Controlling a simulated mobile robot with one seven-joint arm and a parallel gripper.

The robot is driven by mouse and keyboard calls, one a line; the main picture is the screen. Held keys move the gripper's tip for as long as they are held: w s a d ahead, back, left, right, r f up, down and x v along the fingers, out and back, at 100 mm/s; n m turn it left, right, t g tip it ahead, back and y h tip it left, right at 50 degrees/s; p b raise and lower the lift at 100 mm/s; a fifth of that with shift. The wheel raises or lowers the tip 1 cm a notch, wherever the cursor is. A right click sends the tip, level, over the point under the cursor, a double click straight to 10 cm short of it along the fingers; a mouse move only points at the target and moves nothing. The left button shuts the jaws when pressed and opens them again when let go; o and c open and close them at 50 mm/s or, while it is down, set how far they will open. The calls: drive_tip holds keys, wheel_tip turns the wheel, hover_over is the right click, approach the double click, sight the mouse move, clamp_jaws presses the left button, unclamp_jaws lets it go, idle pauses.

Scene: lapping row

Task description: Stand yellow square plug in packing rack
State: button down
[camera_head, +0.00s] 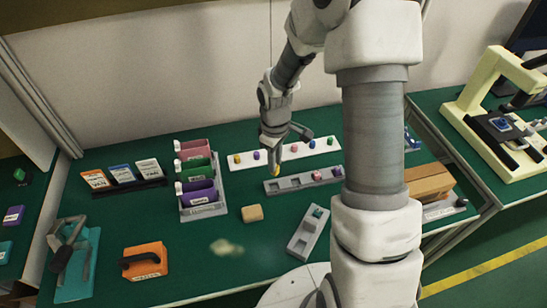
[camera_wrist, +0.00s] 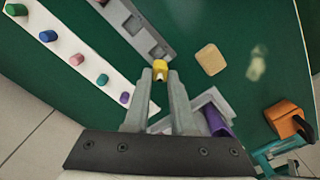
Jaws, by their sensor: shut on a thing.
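The yellow square plug (camera_wrist: 160,60) is between the fingertips of my gripper (camera_wrist: 160,70) in the wrist view. In the head view my gripper (camera_head: 275,168) points down, with the yellow plug (camera_head: 275,174) at its tip, near the left end of a long grey rack (camera_head: 290,186). This rack has pink and purple plugs toward its right and also shows in the wrist view (camera_wrist: 143,36), with dark sockets, just beyond the plug. A shorter grey rack (camera_head: 301,240) holds a teal plug. I cannot tell which one is the packing rack, nor whether the plug touches the long rack.
A white strip (camera_head: 272,153) with several coloured plugs lies behind the long rack. A tan block (camera_head: 252,213) and a pale patch (camera_head: 226,247) are in front. A bin holder (camera_head: 205,210) stands left; an orange tool (camera_head: 146,261) is front left. Green table between is clear.

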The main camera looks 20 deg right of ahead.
drive_tip(key=n, duration=0.2)
drive_tip(key=n+p, duration=0.1)
drive_tip(key=n, duration=0.1)
drive_tip(key=shift+w+f+n, duration=0.15)
drive_tip(key=shift+n, duration=0.15)
drive_tip(key=n, duration=0.4)
drive_tip(key=shift+w+f+n+p, duration=0.2)
drive_tip(key=shift+f+n+p, duration=0.05)
drive_tip(key=shift+n+p, duration=0.15)
drive_tip(key=shift+f, duration=0.1)
drive_tip(key=shift+f+b, duration=2.1)
drive_tip(key=shift+f, duration=0.7)
drive_tip(key=shift+f+b, duration=0.75)
drive_tip(key=shift+f, duration=0.45)
drive_tip(key=c, duration=0.7)
unclamp_jaws()
drive_tip(key=shift+r, duration=0.1)
wheel_tip(320, 180, up, 17)
drive_tip(key=p, duration=0.2)
drive_tip(key=shift+r+p, duration=0.15)
drive_tip(key=shift+p, duration=0.25)
